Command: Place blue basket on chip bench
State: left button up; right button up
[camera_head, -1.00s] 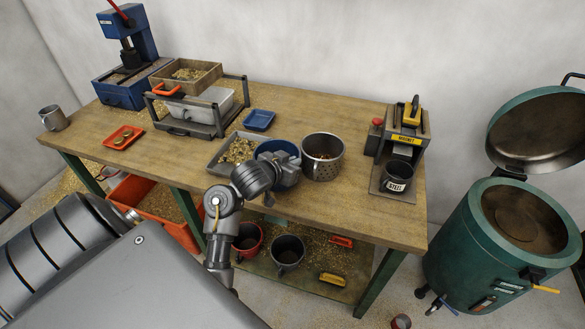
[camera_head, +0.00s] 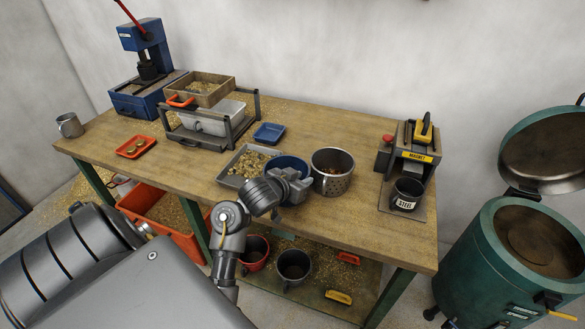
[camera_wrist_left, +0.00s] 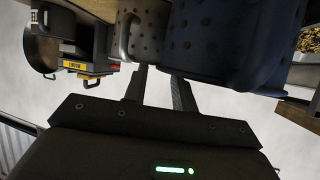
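The blue basket (camera_head: 289,160) stands on the wooden chip bench (camera_head: 300,118), between the metal tray of chips and the grey perforated basket. My left gripper (camera_head: 294,186) is at its near side and hides much of its front. In the left wrist view the perforated blue basket (camera_wrist_left: 215,45) and its curved handle (camera_wrist_left: 279,60) are large and close. The two fingers of my left gripper (camera_wrist_left: 159,76) are apart, with nothing seen between them; their tips are beside the basket's edge. Whether they touch it I cannot tell. My right gripper is not in view.
The grey perforated basket (camera_head: 332,172) stands close on the right, the chip tray (camera_head: 236,178) close on the left. A magnet stand (camera_head: 412,160) with a steel cup (camera_head: 406,196) is further right. Bare bench top lies behind, near the back edge.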

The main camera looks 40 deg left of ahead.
pick_arm(q)
jog(key=p+v, duration=0.3)
jog(key=v, duration=0.8)
jog(key=shift+s+p, duration=0.2)
jog(key=shift+p, duration=0.2)
jog(key=shift+r, duration=0.1)
